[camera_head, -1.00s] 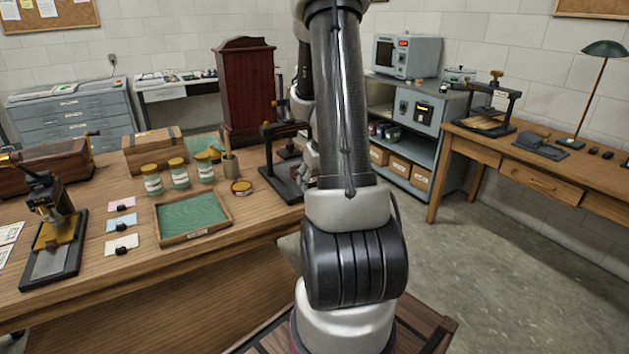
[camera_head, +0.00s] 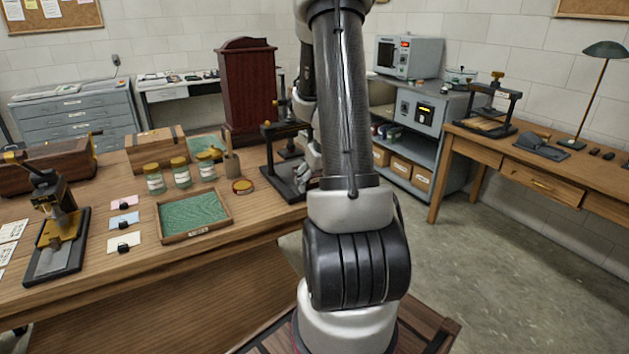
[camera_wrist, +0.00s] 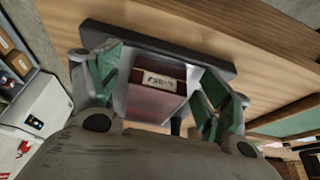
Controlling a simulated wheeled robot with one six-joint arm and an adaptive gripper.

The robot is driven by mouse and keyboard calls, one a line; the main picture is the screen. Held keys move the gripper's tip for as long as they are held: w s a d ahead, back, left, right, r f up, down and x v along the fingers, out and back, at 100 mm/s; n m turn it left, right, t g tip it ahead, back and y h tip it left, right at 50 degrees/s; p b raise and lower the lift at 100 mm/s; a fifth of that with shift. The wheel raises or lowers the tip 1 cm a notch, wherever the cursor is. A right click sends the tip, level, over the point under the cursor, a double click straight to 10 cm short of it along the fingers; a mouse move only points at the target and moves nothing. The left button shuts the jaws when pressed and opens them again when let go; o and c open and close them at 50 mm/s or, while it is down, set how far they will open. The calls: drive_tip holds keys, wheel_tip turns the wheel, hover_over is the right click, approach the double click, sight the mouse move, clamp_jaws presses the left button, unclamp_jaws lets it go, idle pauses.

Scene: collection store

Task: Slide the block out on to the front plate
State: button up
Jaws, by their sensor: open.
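The block (camera_wrist: 156,98) shows in the wrist view as a dark red piece with a white label on its near top edge. My gripper (camera_wrist: 162,88) is open, with green-padded fingers to the left and right of the block and a visible gap on each side. The base's front plate (camera_wrist: 160,42) shows as a dark bar past the block. In the head view the press (camera_head: 285,178) stands at the table's right end. My gripper (camera_head: 312,158) is beside it, partly hidden by my arm, which also hides the block.
A green-lined tray (camera_head: 163,222), several jars (camera_head: 180,173) and a small round tin (camera_head: 243,186) stand left of the press. A tall dark red cabinet (camera_head: 246,88) stands behind it. The floor (camera_head: 480,260) between the tables is clear.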

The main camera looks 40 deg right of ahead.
drive_tip(key=v, duration=1.2)
drive_tip(key=shift+s, duration=0.1)
drive_tip(key=s+a+r+n, duration=0.1)
drive_tip(key=s+a+r, duration=0.2)
drive_tip(key=a, duration=0.4)
drive_tip(key=s+a+r, duration=0.4)
drive_tip(key=s+a, duration=0.2)
drive_tip(key=a, duration=0.1)
drive_tip(key=s+a+r+n+y, duration=0.1)
drive_tip(key=s+a+r, duration=0.3)
drive_tip(key=a, duration=0.3)
drive_tip(key=shift+s+a+n, duration=0.25)
drive_tip(key=shift+s+n, duration=0.05)
drive_tip(key=shift+s, duration=0.3)
